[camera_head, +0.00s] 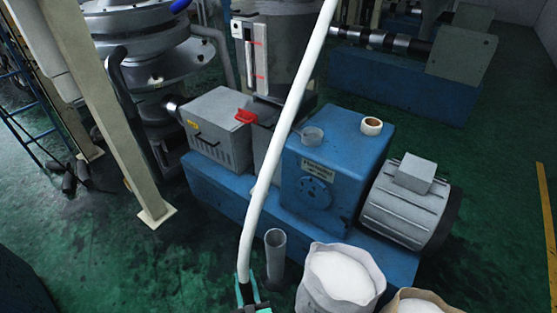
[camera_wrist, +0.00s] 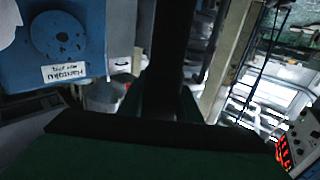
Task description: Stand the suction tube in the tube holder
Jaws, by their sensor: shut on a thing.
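The suction tube is a long white hose (camera_head: 265,185) that runs from the top edge of the head view down to my gripper (camera_head: 250,297) at the bottom. My gripper is shut on its lower end, and the tube leans with its upper part to the right. The tube holder, an upright grey open-topped cylinder (camera_head: 275,262), stands on the floor just right of my gripper, apart from the tube's lower end. In the wrist view my gripper (camera_wrist: 160,90) is dark, and a dark upright band rises between its fingers; I cannot tell whether this is the tube.
A blue machine (camera_head: 325,165) with a grey motor (camera_head: 405,205) stands behind the holder. Two sacks of white granules, one in front (camera_head: 342,275) and one at the edge (camera_head: 418,303), stand right of it. A cream post (camera_head: 105,105) rises at left.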

